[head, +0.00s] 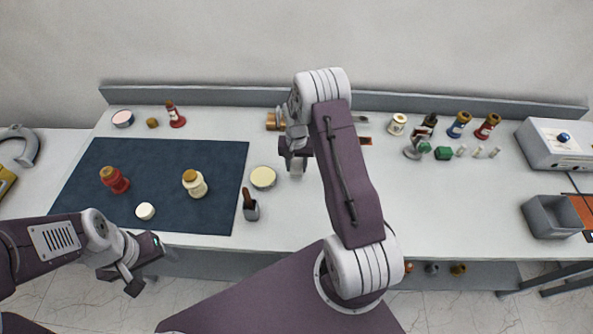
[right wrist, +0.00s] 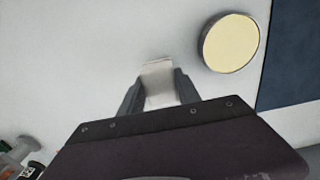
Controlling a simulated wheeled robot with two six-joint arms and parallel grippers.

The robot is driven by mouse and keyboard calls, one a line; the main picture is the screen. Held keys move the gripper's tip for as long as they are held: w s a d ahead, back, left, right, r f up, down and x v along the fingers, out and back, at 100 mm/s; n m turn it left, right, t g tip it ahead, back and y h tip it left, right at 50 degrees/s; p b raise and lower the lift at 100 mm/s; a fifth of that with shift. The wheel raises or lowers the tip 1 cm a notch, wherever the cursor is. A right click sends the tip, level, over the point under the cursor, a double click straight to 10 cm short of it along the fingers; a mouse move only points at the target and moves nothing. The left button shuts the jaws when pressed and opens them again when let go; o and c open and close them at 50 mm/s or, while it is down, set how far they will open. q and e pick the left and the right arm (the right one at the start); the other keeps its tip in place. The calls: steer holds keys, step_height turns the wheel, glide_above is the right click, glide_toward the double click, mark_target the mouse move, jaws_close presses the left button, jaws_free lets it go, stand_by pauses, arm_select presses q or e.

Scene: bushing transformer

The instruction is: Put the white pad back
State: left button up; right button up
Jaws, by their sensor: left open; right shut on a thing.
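The white pad (right wrist: 158,82) is a small pale block between the fingers of my right gripper (right wrist: 158,92) in the right wrist view. My right gripper (head: 296,168) is shut on it above the white table, just right of a round pale-yellow dish (head: 263,177). In the head view the pad is mostly hidden by the gripper. I cannot tell whether it touches the table. My left gripper (head: 143,276) is open and empty off the table's front edge, below the dark mat (head: 215,160).
The mat holds a red bottle (head: 118,183), a cream bottle (head: 195,184) and a white round lid (head: 145,211). A small holder with a brush (head: 250,210) stands by its right edge.

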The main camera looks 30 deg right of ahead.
mark_target(296, 172)
step_height(296, 172, down, 4)
steer(key=shift+r+p, duration=0.1)
steer(key=shift+p, duration=0.55)
steer(key=shift+f+b, duration=0.25)
steer(key=shift+b, duration=0.05)
steer(key=o, duration=1.1)
steer(key=shift+c, duration=0.2)
steer(key=shift+o, duration=1.2)
